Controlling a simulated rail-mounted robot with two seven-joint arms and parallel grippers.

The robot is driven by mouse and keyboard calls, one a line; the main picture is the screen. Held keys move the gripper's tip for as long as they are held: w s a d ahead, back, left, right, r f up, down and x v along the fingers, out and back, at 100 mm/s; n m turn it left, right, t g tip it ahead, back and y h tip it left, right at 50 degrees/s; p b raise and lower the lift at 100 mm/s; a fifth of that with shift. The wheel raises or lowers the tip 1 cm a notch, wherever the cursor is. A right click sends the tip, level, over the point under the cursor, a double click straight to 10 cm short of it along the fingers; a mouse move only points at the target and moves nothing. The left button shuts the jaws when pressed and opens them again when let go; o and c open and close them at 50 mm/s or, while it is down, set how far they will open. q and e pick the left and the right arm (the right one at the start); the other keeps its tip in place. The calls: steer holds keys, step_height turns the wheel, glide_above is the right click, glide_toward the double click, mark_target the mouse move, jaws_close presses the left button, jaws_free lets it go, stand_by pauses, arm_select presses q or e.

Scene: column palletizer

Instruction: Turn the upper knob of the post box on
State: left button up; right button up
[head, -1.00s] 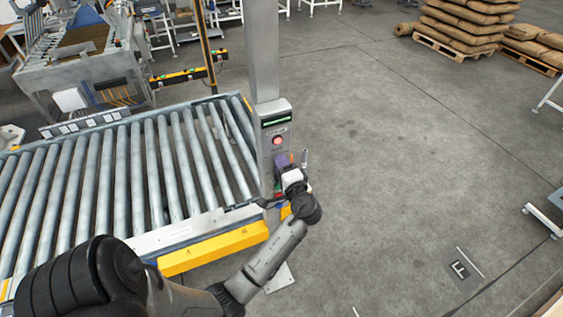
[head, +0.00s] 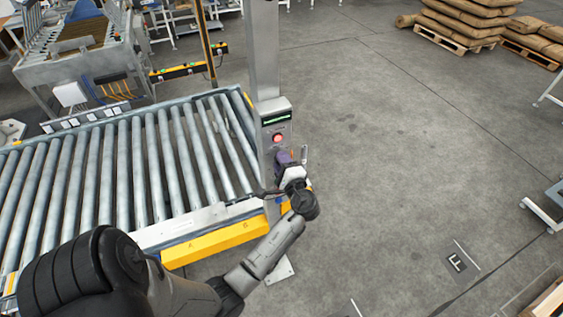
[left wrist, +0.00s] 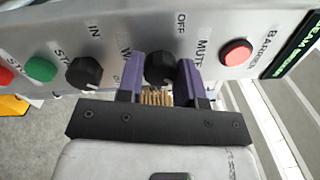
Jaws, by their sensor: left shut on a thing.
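The post box (head: 276,124) is a grey panel on a metal post, with a green display and a red button near its top. In the left wrist view, the upper knob (left wrist: 161,68) is black and sits beside the red button (left wrist: 236,52), near the labels "MUTE" and "OFF". My left gripper (head: 287,162) is at the box's front. In the left wrist view its purple fingers (left wrist: 161,80) are shut on the upper knob, one on each side. The knob's pointer direction cannot be told. The lower black knob (left wrist: 84,72) is free of the fingers. My right gripper is out of view.
A roller conveyor (head: 135,165) with a yellow front bar (head: 215,244) lies left of the post. A green button (left wrist: 41,69) is beside the lower knob. Stacked sacks (head: 465,18) on a pallet stand far right.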

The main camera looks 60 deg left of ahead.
arm_select(q)
steer(key=o, duration=0.9)
steer(key=d, duration=0.4)
steer(key=s+d, duration=0.1)
steer(key=d, duration=0.4)
steer(key=d+b, duration=0.1)
steer(key=d, duration=0.3)
steer(key=shift+s+d+f, duration=0.15)
steer(key=shift+d+f, duration=0.1)
steer(key=shift+d, duration=0.1)
